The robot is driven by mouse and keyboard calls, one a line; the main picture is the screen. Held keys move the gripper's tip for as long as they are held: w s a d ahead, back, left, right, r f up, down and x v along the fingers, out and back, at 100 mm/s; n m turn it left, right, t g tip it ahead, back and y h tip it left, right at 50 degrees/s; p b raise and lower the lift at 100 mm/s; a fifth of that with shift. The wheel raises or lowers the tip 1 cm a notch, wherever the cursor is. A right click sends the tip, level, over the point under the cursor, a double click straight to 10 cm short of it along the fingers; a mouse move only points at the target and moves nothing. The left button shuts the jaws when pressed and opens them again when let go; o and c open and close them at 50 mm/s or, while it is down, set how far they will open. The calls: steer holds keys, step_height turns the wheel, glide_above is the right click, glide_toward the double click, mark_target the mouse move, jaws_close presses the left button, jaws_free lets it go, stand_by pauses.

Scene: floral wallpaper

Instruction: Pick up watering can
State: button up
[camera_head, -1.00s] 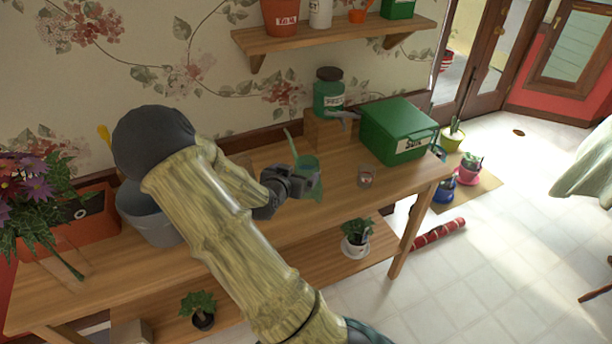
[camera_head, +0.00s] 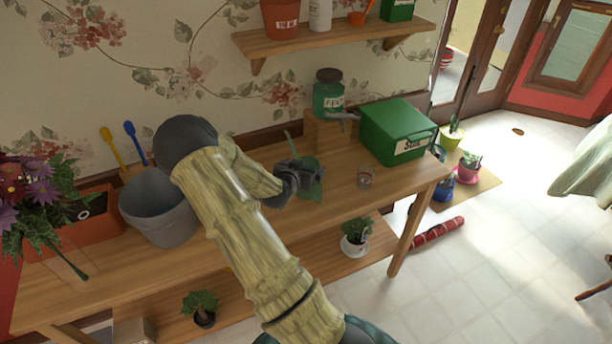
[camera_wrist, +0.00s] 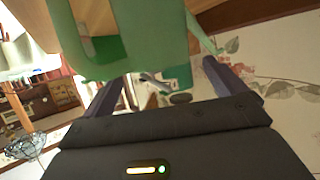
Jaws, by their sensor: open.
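The green watering can (camera_head: 314,191) stands on the wooden table, mostly hidden behind my gripper; its thin spout rises toward the wallpaper. In the wrist view the can (camera_wrist: 150,32) is large and close across the top, with part of it curving down at the left. My gripper (camera_head: 308,178) is at the can in the head view. In the wrist view my gripper (camera_wrist: 168,72) is open, its two dark fingers apart with green can parts in front of and between them. I cannot tell whether the fingers touch the can.
A green jar (camera_head: 328,100) sits on a wooden block (camera_head: 325,132) behind. A grey bucket (camera_head: 160,212) and a flower planter (camera_head: 85,222) are to the left. A shelf (camera_head: 335,38) hangs above.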

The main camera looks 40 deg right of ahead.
mark_target(310, 160)
steer(key=x, duration=0.3)
steer(key=shift+f+p, duration=0.15)
steer(key=shift+p, duration=0.2)
steer(key=shift+w, duration=0.1)
steer(key=c, duration=2)
